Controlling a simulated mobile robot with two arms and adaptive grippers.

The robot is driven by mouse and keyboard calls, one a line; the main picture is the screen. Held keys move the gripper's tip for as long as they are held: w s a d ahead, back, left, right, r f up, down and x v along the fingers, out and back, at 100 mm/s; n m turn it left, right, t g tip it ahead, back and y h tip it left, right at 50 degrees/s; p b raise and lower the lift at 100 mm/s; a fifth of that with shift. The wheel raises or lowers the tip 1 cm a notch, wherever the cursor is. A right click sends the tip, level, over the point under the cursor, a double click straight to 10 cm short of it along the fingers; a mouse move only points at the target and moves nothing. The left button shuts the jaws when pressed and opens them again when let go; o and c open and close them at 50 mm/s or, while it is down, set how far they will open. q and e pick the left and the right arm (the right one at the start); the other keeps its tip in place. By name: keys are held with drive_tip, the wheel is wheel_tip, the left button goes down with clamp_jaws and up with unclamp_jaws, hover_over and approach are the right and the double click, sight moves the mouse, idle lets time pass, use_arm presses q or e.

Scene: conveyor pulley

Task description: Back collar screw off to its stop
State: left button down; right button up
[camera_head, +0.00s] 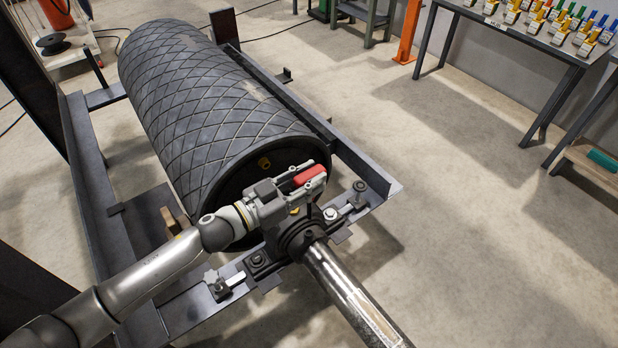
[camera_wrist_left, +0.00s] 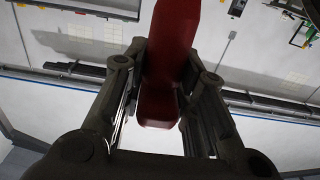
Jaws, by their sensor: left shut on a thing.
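My left gripper (camera_head: 305,180) is at the near end of the drum, just above the shaft's bearing housing (camera_head: 298,236). It is shut on a red piece (camera_head: 309,174), which looks like a tool handle. In the left wrist view the red piece (camera_wrist_left: 166,60) stands between the two fingers. The collar screw cannot be made out; the gripper covers much of the shaft near the drum. My right gripper is not in view.
The ribbed black drum (camera_head: 205,100) lies in a dark steel frame (camera_head: 92,190). The bare shaft (camera_head: 350,298) runs out to the lower right. Bolts (camera_head: 331,214) flank the housing. A table (camera_head: 515,38) with several coloured items stands at upper right.

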use_arm(q)
drive_tip(key=shift+r+p, duration=0.15)
drive_tip(key=shift+p, duration=0.3)
drive_tip(key=shift+f+b, duration=2.1)
drive_tip(key=shift+f, duration=2.05)
drive_tip(key=c, duration=0.7)
unclamp_jaws()
drive_tip(key=shift+o, duration=0.3)
drive_tip(key=o, duration=0.3)
drive_tip(key=shift+o, duration=0.6)
